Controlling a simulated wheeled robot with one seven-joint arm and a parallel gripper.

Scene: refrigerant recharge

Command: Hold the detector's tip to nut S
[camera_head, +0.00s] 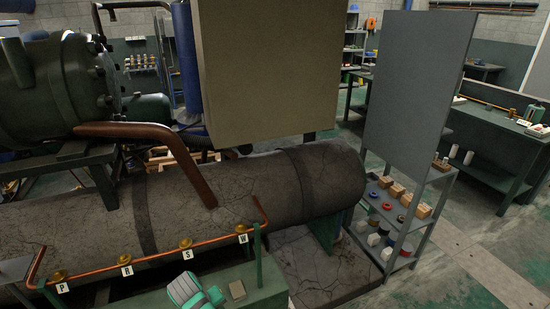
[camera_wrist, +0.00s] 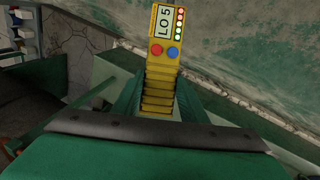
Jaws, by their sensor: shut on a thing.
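Nut S (camera_head: 186,243) is a brass nut on the thin copper pipe (camera_head: 155,254) that runs along the dark cylinder in the head view, with a white S label just below it. In the wrist view my gripper (camera_wrist: 160,92) is shut on the yellow detector (camera_wrist: 163,55), with a finger on each side of its ribbed handle. The detector's face shows "LO 5", a column of lights, a red button and a blue button. Its tip is not visible. The detector cannot be made out in the head view, so its distance from nut S cannot be told.
Similar nuts sit on the same pipe: P (camera_head: 60,275), R (camera_head: 126,260) and W (camera_head: 242,229). A thick copper pipe (camera_head: 165,140) slopes down to the large cylinder (camera_head: 310,185). A grey panel (camera_head: 415,90) and a shelf rack (camera_head: 405,225) stand to the right.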

